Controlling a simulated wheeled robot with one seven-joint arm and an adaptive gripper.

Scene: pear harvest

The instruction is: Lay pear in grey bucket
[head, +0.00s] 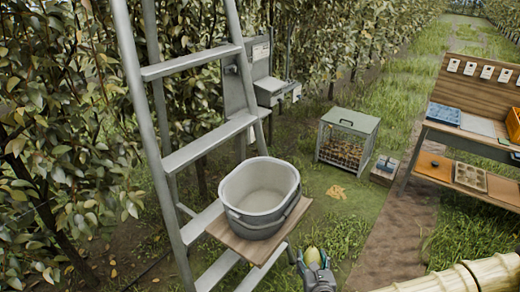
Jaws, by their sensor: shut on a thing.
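A pear (313,256), yellow-green, is held in my gripper (314,262) at the bottom middle of the head view. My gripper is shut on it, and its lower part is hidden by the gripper. The grey bucket (259,222) stands upright on a small wooden board fixed to a ladder. Its inside looks empty from here. My gripper is to the right of the bucket and nearer to the camera in the picture, apart from it.
A metal ladder (197,147) stands left of and behind the bucket, with the wooden board (228,239) under it. Leafy trees (60,130) fill the left. A grey crate (347,122) stands on the grass behind. A wooden workbench (470,140) is at right.

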